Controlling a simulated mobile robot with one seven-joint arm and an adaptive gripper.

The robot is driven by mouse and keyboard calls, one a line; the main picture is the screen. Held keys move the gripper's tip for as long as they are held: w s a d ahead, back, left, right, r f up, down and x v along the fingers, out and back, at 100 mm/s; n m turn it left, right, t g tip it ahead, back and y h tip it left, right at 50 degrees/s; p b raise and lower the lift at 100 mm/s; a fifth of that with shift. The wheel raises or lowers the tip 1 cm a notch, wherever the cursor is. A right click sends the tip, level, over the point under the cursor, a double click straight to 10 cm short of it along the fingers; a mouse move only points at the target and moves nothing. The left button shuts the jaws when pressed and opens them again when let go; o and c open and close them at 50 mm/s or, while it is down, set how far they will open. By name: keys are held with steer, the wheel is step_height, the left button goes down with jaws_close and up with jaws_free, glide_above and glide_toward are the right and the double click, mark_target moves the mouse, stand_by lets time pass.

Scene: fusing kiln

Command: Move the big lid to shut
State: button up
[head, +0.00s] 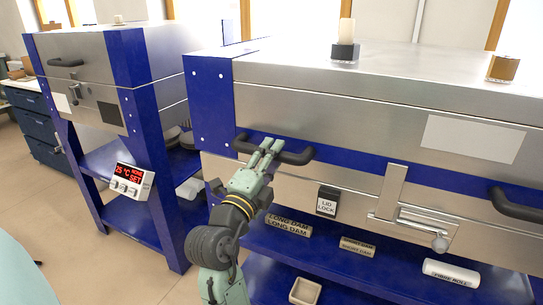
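The big lid (330,107) is the brushed-steel upper part of the large blue-and-silver kiln on the right in the head view. It looks low and nearly level. A blue band shows below its steel front, and I cannot tell whether its rim is fully seated. A dark bar handle (298,158) is at the left of the front, and another dark handle (515,207) is at the right edge. My gripper (269,147) is at the left handle, with its two fingers over the bar. Whether they are closed on it is unclear.
A metal latch (438,240) and a "LID LOCK" block (327,201) are on the lower front. A shelf below holds labelled dams (288,225) and a white fibre roll (451,273). A smaller kiln (75,65) with a controller (130,181) stands left. Candle-like pieces (346,40) top the lid.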

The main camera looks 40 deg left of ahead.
steer(key=shift+o, duration=0.6)
steer(key=shift+a+f, duration=0.1)
steer(key=shift+s, duration=0.15)
steer(key=v, duration=1.1)
steer(key=shift+s, duration=0.3)
